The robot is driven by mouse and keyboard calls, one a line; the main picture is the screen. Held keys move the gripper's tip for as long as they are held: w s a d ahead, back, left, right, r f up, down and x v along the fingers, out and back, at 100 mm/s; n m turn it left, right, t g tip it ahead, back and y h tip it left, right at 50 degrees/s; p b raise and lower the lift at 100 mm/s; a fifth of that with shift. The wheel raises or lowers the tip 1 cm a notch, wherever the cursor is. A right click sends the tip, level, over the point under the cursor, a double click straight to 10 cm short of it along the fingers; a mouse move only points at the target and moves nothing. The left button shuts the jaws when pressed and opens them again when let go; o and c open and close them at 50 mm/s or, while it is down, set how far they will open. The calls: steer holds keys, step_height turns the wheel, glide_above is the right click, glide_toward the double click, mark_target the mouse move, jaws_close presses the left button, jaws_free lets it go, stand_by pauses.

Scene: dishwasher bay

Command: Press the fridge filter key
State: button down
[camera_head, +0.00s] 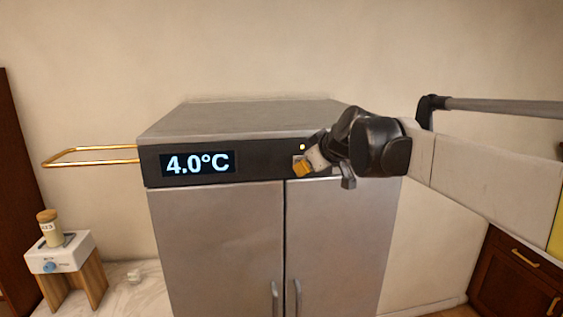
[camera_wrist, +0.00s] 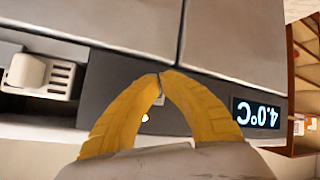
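The fridge (camera_head: 215,235) is a grey steel cabinet with two doors and a dark front panel (camera_head: 262,158). Its display (camera_head: 198,163) reads 4.0°C; it shows upside down in the wrist view (camera_wrist: 256,112). My gripper (camera_head: 301,171) is in front of the panel, right of the display. In the wrist view its yellow fingers meet at the tips (camera_wrist: 161,75), with nothing seen held. A small pale key (camera_wrist: 159,99) shows between the fingers, mostly hidden. I cannot tell whether the fingertips touch the panel. A small light (camera_head: 302,147) glows above my gripper; it appears whitish in the wrist view (camera_wrist: 145,118).
A pale grey part with slots (camera_wrist: 62,78) is at the panel's other end in the wrist view. A brass rail (camera_head: 90,148) sticks out left of the fridge. A white device (camera_head: 60,254) with a jar (camera_head: 50,228) stands on a wooden stand at the left.

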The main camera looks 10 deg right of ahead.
steer(key=shift+w, duration=0.3)
stand_by(0.7)
steer(key=shift+s, duration=0.8)
steer(key=shift+s, duration=2.5)
steer(key=shift+f, duration=0.1)
steer(key=s+f+m+g+h+b, duration=0.1)
steer(key=s+f+b, duration=0.8)
steer(key=f, duration=1.1)
steer(key=s+f+m+g+b, duration=0.1)
steer(key=s+f+m+b, duration=0.2)
steer(key=s+f+b, duration=0.6)
steer(key=s+f+m+g+h+b, duration=0.1)
steer(key=s+f+m+b, duration=0.2)
steer(key=s+f+b, duration=0.6)
step_height(320, 180, down, 23)
steer(key=b, duration=1.3)
steer(key=shift+s+d+h, duration=0.3)
steer(key=shift+d, duration=0.05)
steer(key=shift+r, duration=0.1)
